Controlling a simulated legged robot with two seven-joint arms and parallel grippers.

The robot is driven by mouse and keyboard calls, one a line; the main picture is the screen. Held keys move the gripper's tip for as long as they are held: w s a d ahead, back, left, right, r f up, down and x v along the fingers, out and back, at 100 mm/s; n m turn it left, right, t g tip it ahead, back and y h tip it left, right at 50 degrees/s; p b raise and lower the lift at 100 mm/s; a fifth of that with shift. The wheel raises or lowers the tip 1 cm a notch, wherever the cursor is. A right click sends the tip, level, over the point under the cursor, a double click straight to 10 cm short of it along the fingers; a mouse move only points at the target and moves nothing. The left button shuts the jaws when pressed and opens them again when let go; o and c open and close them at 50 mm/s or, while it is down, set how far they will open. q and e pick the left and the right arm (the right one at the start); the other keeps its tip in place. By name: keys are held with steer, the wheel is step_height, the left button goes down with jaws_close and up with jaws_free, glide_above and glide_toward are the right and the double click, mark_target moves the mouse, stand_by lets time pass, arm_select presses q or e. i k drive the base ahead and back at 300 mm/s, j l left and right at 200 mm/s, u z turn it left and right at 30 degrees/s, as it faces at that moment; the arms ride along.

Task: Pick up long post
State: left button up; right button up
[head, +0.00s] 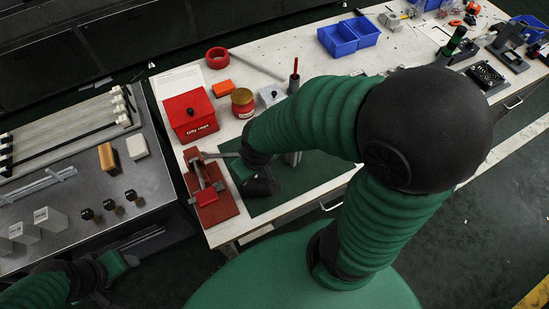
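No object is marked as the long post, so I cannot tell for sure which it is. A short grey upright piece (293,158) shows on the green mat (312,178), partly hidden by my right arm. Several grey upright blocks (48,220) stand on the left metal bench. My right gripper (262,184) is low over the mat, just right of the red vise (207,188); its fingers are dark and partly hidden by its wrist. A thin grey bar (221,155) lies between vise and wrist. My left gripper (122,262) is at the left bench's front edge; its fingers are unclear.
A red box (188,115), red tin (243,103), orange block (223,88) and red tape roll (217,57) stand behind the vise. Blue bins (348,37) are farther back. Black knobs (109,205) and a wooden-coloured block (107,156) are on the left bench.

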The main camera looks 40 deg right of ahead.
mark_target(293, 158)
steer(key=k+l+u, duration=0.1)
steer(key=l+u, duration=0.2)
steer(key=l, duration=0.15)
steer(key=k+l+u, duration=0.15)
steer(key=l+u, duration=0.2)
steer(key=k+l+u, duration=0.3)
steer(key=l, duration=0.15)
steer(key=k+l+u, duration=0.1)
steer(key=l+u, duration=0.2)
steer(key=l, duration=0.1)
